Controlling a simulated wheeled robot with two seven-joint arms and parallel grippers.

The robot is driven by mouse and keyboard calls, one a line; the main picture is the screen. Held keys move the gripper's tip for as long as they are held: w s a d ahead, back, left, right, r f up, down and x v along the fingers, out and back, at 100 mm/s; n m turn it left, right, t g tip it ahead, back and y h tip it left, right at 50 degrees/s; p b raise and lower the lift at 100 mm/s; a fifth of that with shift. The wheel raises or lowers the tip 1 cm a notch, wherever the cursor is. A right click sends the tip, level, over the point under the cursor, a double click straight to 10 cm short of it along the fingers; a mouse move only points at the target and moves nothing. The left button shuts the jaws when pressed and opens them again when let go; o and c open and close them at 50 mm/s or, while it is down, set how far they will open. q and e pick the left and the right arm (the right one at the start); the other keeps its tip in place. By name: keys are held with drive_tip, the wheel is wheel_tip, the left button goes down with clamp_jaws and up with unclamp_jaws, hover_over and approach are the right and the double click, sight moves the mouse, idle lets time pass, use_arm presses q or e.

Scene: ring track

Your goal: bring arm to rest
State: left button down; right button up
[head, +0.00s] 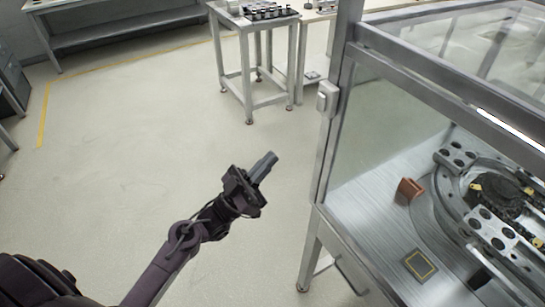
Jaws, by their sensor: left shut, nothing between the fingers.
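My left arm comes in from the lower left. Its gripper (265,166) is shut and empty, its fingers pointing up and to the right over open floor. It is apart from the glass-walled machine cabinet (322,165) on the right. My right gripper is not in view.
Inside the cabinet are a round ring track (447,205), metal blocks with dark holes (492,229), an orange-brown block (410,188) and a yellow-outlined square (420,265). A small metal table (246,82) stands behind. The floor left of the cabinet is clear.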

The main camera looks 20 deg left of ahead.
use_arm(q)
wheel_tip(320, 180, down, 23)
drive_tip(key=w+a+n+g+y, duration=0.1)
drive_tip(key=w+n+g+y, duration=0.15)
drive_tip(key=n+y, duration=0.45)
drive_tip(key=s+f+m+g+y, duration=0.1)
drive_tip(key=s+f+g+y, duration=0.25)
drive_tip(key=f, duration=0.55)
drive_tip(key=s+f+g+y, duration=0.2)
drive_tip(key=s+f, duration=0.2)
drive_tip(key=f, duration=0.5)
drive_tip(key=s+a+f+g+y, duration=0.1)
drive_tip(key=s+f+g, duration=0.3)
drive_tip(key=s+f, duration=0.3)
drive_tip(key=s+a+f+g+y, duration=0.1)
drive_tip(key=s+f+g, duration=0.2)
drive_tip(key=s+f, duration=0.4)
drive_tip(key=s+a+f+g+y, duration=0.1)
drive_tip(key=s+f+g, duration=0.3)
drive_tip(key=s, duration=1.5)
wheel_tip(320, 180, down, 3)
drive_tip(key=shift+m+g+y, duration=0.3)
drive_tip(key=shift+m+y, duration=0.05)
drive_tip(key=shift+m, duration=0.05)
drive_tip(key=shift+w, duration=0.1)
